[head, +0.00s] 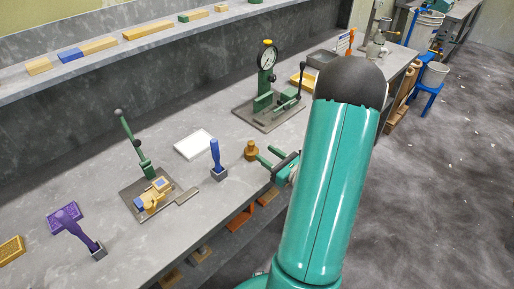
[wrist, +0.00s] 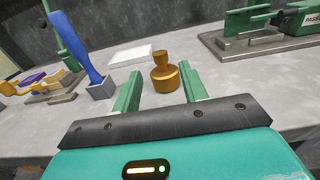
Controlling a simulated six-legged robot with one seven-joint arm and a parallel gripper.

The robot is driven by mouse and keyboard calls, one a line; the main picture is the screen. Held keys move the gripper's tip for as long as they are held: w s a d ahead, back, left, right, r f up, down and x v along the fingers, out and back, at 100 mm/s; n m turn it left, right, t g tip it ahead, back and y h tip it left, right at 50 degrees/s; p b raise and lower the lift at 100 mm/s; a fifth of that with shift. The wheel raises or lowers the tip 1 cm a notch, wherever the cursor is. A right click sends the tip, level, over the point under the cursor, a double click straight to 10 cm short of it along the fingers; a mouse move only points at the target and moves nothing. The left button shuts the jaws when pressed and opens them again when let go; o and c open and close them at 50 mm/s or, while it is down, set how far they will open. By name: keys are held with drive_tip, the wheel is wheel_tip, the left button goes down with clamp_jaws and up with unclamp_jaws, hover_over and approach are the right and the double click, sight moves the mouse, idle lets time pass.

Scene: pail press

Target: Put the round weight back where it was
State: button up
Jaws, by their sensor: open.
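The round weight (head: 251,151), brass-coloured with a knob on top, stands upright on the grey bench near its front edge. It also shows in the wrist view (wrist: 165,77), just beyond my fingertips and lined up between them. My gripper (head: 267,156) is open and empty, its two green fingers pointing at the weight from the right in the head view. In the wrist view my gripper (wrist: 160,73) has one finger to each side of the weight's near side. I cannot tell whether either finger touches it.
A blue-handled tool (head: 216,158) stands left of the weight, with a white flat plate (head: 194,144) behind. A green lever press (head: 146,170) stands further left. A green press with a dial (head: 266,80) stands behind.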

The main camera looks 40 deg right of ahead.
drive_tip(key=s, duration=0.4)
drive_tip(key=w+a+r+n+y, duration=0.2)
drive_tip(key=a, duration=0.1)
drive_tip(key=a+r+n+g+y, duration=0.1)
drive_tip(key=a+y, duration=0.1)
drive_tip(key=shift+w+a+n, duration=0.2)
drive_tip(key=shift+w+n, duration=0.2)
drive_tip(key=s+a+r+n+g+y, duration=0.1)
drive_tip(key=a+r+n+g+y, duration=0.2)
drive_tip(key=a+n+g, duration=0.6)
drive_tip(key=a+r+n+g+y, duration=0.25)
drive_tip(key=a+n, duration=0.45)
drive_tip(key=a, duration=0.5)
drive_tip(key=s+a+r+n+h, duration=0.2)
drive_tip(key=r+n+h, duration=0.3)
drive_tip(key=n, duration=0.3)
drive_tip(key=s+a+r+n+h, duration=0.3)
drive_tip(key=s+r+n+h, duration=0.1)
drive_tip(key=n, duration=0.3)
drive_tip(key=shift+s+r+n+h, duration=0.3)
drive_tip(key=shift+r+n+h, duration=0.1)
drive_tip(key=shift+r+h, duration=0.2)
